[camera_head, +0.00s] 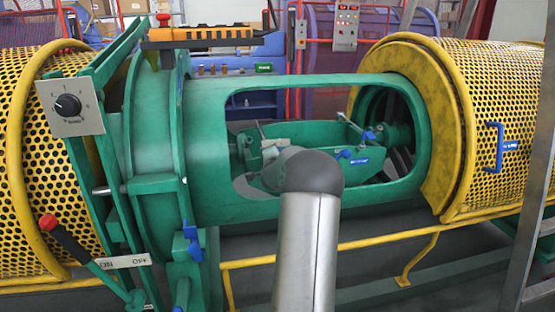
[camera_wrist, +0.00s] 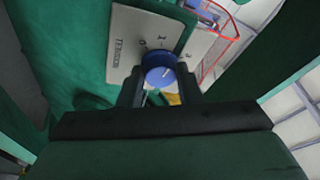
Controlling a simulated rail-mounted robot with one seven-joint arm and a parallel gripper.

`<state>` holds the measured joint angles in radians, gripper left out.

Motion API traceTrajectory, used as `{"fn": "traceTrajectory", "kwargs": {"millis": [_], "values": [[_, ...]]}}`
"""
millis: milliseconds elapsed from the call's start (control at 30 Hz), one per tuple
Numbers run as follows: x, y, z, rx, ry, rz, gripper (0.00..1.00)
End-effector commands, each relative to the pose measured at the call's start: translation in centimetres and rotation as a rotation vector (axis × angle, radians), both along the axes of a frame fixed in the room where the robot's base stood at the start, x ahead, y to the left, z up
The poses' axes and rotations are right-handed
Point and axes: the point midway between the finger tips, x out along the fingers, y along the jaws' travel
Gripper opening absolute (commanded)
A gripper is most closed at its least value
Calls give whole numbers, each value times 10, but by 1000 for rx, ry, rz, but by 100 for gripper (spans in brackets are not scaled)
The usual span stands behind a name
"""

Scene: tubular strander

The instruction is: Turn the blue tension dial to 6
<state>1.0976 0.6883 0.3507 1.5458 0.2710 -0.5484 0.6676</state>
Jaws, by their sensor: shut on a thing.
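The blue tension dial (camera_wrist: 159,70) is a round knob with a white pointer mark on its face, on a light grey plate (camera_wrist: 122,58) with black numbers and lettering. In the wrist view my gripper (camera_wrist: 160,86) has its black fingers on both sides of the dial and is shut on it. Digits such as 0 and 1 show beside the knob; other markings are too small or hidden to read, so the exact setting cannot be told. In the head view my arm reaches toward the opening in the green tube, and the blue dial cannot be made out.
A black dial (camera_head: 67,104) sits on a grey plate at the left. A red-handled ON/OFF lever (camera_head: 62,237) stands below it. The green tube (camera_head: 205,140) surrounds the opening, with yellow perforated guards (camera_head: 500,110) at both sides. A yellow rail (camera_head: 385,243) runs in front.

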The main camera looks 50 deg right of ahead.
Motion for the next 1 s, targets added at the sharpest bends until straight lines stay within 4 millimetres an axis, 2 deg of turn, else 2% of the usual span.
{"fn": "traceTrajectory", "kwargs": {"millis": [1000], "values": [[3, -1, 12, 714, -587, -282, 9]]}}
